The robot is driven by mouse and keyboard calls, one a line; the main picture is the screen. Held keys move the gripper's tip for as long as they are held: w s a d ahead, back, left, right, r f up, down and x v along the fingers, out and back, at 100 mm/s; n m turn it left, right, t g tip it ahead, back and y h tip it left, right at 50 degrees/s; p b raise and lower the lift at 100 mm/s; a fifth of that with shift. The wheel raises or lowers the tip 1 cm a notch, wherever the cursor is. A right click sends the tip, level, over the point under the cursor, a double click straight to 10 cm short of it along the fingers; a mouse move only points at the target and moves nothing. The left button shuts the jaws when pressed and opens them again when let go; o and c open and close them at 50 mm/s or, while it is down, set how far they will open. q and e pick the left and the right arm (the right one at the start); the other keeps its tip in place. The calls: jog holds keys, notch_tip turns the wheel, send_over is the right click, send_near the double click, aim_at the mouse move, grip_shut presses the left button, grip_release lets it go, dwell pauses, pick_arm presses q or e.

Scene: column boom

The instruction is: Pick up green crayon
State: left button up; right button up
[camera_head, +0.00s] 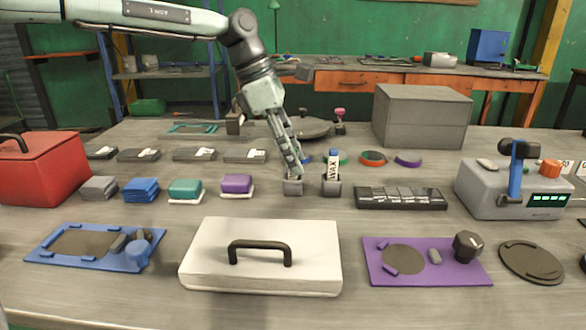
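My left gripper (293,168) reaches down from the upper left, its fingers pointing into or just above a small dark grey holder (293,187). The fingers look close together and hide whatever stands in that holder; I cannot tell whether they grip anything. I see no green crayon clearly. A white crayon labelled WAX with a blue tip (333,168) stands upright in a second grey holder (331,188), just right of the gripper. My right gripper is not in view.
A white case (215,260) with a black handle lies in front. A black keyboard-like strip (400,198) and a grey device (475,190) stand right. A purple-and-white block (236,184) is left of the holders. A large grey box (420,118) stands behind.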

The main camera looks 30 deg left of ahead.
pick_arm(q)
grip_shut()
jog(key=shift+r, duration=0.1)
